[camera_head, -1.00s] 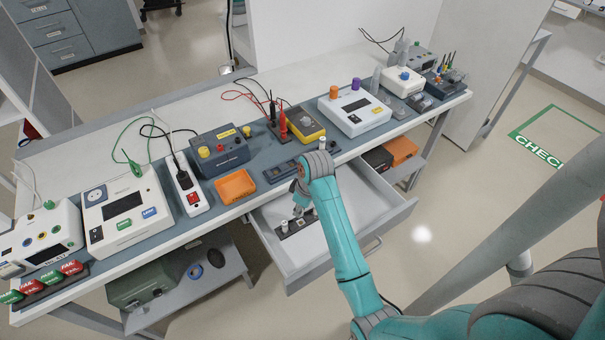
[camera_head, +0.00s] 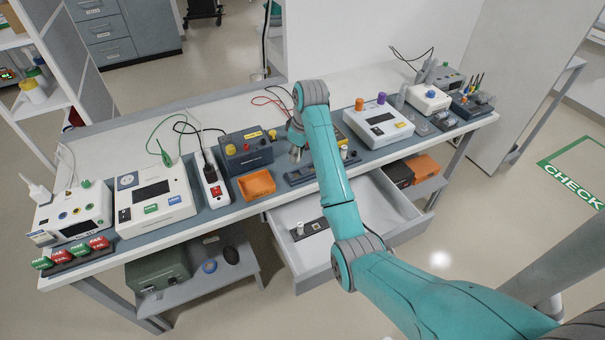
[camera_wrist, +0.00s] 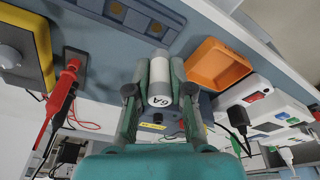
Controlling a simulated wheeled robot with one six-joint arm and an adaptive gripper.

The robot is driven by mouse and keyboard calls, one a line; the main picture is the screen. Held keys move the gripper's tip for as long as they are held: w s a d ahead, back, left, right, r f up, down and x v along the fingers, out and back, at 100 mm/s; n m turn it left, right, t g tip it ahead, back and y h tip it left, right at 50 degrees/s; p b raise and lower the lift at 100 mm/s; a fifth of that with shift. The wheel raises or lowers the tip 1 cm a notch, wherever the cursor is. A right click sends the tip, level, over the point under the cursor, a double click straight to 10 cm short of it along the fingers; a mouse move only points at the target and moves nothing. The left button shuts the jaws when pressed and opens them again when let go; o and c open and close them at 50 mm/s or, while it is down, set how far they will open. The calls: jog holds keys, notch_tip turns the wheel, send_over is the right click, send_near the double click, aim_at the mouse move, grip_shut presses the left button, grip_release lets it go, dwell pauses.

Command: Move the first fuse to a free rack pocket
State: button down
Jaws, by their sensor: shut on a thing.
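In the head view my gripper (camera_head: 296,153) is above the bench front, near the blue-grey rack (camera_head: 303,178). The rack (camera_wrist: 128,14) also shows at the top of the wrist view, with round tan-bottomed pockets that look empty. The fuse is apart from the rack. A small light cylinder (camera_head: 344,152) stands near the rack's right end, partly behind my arm.
The open drawer (camera_head: 290,254) below holds a dark holder (camera_head: 313,230) with a small white cylinder (camera_head: 300,229). An orange tray (camera_head: 257,184) sits left of the rack. A yellow meter with red and black probes (camera_wrist: 22,50) is close by.

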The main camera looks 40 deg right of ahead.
jog(key=shift+w+d+r, duration=0.15)
jog(key=shift+w+r, duration=0.15)
jog(key=shift+r, duration=0.15)
send_over(295, 175)
jog(key=shift+s+d+f, duration=0.1)
jog(key=shift+s+f, duration=0.05)
jog(key=shift+f, duration=1.45)
jog(key=shift+s+f, duration=0.15)
jog(key=shift+f, duration=1.4)
jog(key=shift+x, duration=0.9)
jog(key=c, duration=1)
grip_release()
jog(key=shift+s, duration=0.2)
jog(key=shift+o, duration=0.2)
jog(key=v, duration=0.7)
jog(key=shift+r, duration=0.25)
